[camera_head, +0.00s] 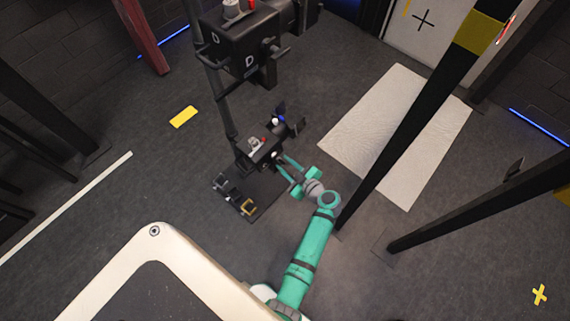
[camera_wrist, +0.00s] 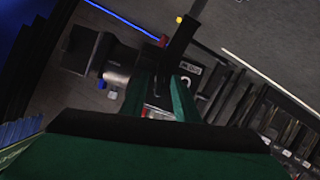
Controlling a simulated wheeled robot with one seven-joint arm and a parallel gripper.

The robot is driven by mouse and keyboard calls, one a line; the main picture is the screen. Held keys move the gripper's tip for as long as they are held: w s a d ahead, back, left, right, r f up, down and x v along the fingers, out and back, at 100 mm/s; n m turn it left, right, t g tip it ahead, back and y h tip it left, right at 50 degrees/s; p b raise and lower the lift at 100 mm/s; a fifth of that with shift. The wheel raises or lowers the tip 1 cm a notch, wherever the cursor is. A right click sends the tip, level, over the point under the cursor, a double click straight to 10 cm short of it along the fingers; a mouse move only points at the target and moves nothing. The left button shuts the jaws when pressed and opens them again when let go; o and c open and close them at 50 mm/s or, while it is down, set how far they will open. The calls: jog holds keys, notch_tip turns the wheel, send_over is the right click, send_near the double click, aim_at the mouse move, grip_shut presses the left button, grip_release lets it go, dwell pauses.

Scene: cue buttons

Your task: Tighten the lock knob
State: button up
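My gripper (camera_head: 277,162) reaches in from the lower right to a small black control unit (camera_head: 251,161) on a stand. Its two green fingers are apart, and they also show in the wrist view (camera_wrist: 161,85) with a gap between them. A small pale knob (camera_head: 275,154) sits on the unit's side, right by the fingertips. I cannot tell whether the fingers touch it or whether it is the lock knob. A black box with a white label (camera_wrist: 188,69) lies just beyond the fingers in the wrist view. The fingers partly hide what is between them.
A larger black box marked D (camera_head: 245,45) stands above on the same post (camera_head: 218,95). A dark slanted post (camera_head: 405,130) rises close to my arm on the right. A base plate with small black and yellow parts (camera_head: 248,207) lies below.

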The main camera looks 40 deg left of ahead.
jog(key=shift+w+a+f, duration=0.1)
jog(key=shift+a, duration=0.1)
grip_shut()
